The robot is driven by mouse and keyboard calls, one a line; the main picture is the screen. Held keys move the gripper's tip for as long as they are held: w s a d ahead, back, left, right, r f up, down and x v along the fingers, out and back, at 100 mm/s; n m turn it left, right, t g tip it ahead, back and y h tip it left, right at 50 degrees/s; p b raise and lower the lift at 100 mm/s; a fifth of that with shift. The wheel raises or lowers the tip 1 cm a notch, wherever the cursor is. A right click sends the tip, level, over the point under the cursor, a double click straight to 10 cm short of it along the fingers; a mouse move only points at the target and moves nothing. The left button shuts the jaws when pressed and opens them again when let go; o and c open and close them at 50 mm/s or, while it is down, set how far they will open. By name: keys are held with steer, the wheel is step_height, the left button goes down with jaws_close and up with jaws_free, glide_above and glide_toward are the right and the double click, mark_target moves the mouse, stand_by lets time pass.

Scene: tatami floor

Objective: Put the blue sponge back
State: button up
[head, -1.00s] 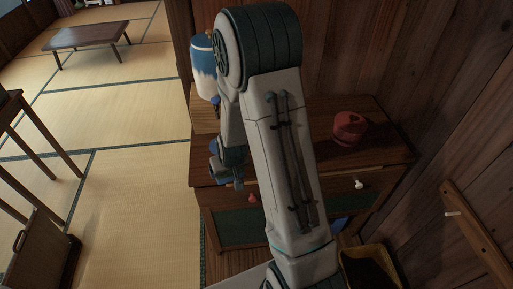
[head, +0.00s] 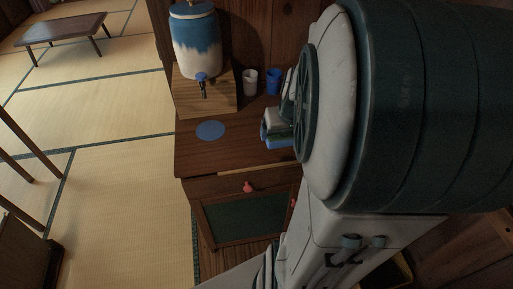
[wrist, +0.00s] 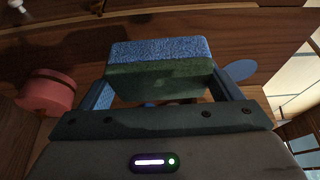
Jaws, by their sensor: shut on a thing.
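The blue sponge (wrist: 158,50), with a blue top and a dark green side, shows in the wrist view. My gripper (wrist: 162,82) is shut on it, with one finger at each end. In the head view my gripper (head: 277,128) is over the right part of the cabinet top, partly hidden by my arm. The sponge cannot be told clearly from the fingers there. A flat blue disc (head: 210,131) lies on the cabinet top, left of my gripper; it also shows in the wrist view (wrist: 240,70).
A blue-and-white dispenser (head: 195,42) stands on a wooden stand (head: 222,97). A white cup (head: 250,82) and a blue cup (head: 273,81) stand behind my gripper. A round red object (wrist: 45,92) is at left in the wrist view. The cabinet (head: 190,158) has a red knob (head: 249,187).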

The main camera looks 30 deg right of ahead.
steer(key=shift+s, duration=0.2)
steer(key=w+f, duration=0.2)
steer(key=w, duration=0.1)
steer(key=w+a+f, duration=0.1)
steer(key=w+f, duration=0.1)
steer(key=w, duration=0.2)
steer(key=w+a+f, duration=0.1)
steer(key=w+f, duration=0.2)
steer(key=w, duration=0.1)
steer(key=shift+w, duration=0.1)
steer(key=shift+f, duration=1.95)
